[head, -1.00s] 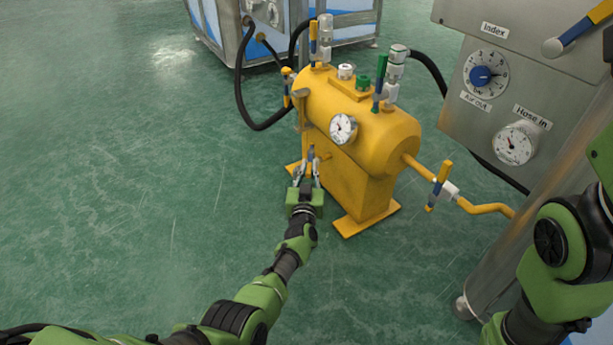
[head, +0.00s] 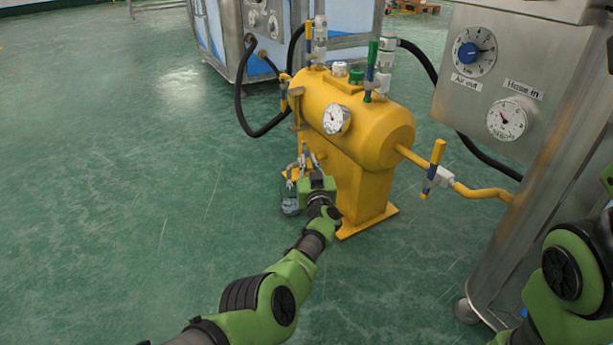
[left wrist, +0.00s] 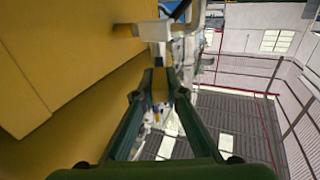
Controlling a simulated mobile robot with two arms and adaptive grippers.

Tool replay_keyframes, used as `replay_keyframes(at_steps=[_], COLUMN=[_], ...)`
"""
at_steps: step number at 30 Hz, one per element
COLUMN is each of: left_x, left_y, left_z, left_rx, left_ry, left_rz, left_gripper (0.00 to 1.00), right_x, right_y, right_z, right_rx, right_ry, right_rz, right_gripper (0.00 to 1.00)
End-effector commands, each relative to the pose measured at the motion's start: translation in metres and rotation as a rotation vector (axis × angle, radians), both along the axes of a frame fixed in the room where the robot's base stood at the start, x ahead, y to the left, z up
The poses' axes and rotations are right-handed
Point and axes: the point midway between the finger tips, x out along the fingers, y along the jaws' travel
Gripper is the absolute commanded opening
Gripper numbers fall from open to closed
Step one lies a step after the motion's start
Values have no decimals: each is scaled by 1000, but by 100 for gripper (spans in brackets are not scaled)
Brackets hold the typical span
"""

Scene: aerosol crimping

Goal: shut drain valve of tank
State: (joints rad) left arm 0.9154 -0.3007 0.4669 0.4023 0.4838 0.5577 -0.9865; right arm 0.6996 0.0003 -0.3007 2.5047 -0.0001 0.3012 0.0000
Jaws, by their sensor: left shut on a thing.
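A white valve body (left wrist: 152,31) on a short yellow pipe (left wrist: 122,31) is just beyond the fingertips. In the head view the fingers and wrist mostly hide the drain valve. My right gripper is out of view.
Other yellow-and-blue valve handles sit on the tank's top (head: 307,43) and right pipe (head: 433,168). Black hoses (head: 240,100) loop behind the tank. A steel panel with dials (head: 500,85) stands at right. The green floor at left is clear.

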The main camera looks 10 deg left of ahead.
Motion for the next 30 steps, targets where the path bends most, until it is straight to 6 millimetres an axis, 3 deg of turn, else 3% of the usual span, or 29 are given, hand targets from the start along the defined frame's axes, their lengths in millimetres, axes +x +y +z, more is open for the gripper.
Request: replay_keyframes(at_steps=[4,18,19,21,30], left_x=[3,2,2,2,3], left_y=[3,-2,-2,-3,-4], left_z=[0,-1,-1,-1,0], left_rx=[-3,-4,-4,-4,-4], left_ry=[-3,2,2,3,2], left_rz=[19,16,16,15,11], left_gripper=[0,0,17,28,28], right_x=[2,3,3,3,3], right_y=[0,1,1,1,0], right_z=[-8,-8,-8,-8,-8], right_rx=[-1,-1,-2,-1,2], right_ry=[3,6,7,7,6], right_rz=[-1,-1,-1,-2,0], right_gripper=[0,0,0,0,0])
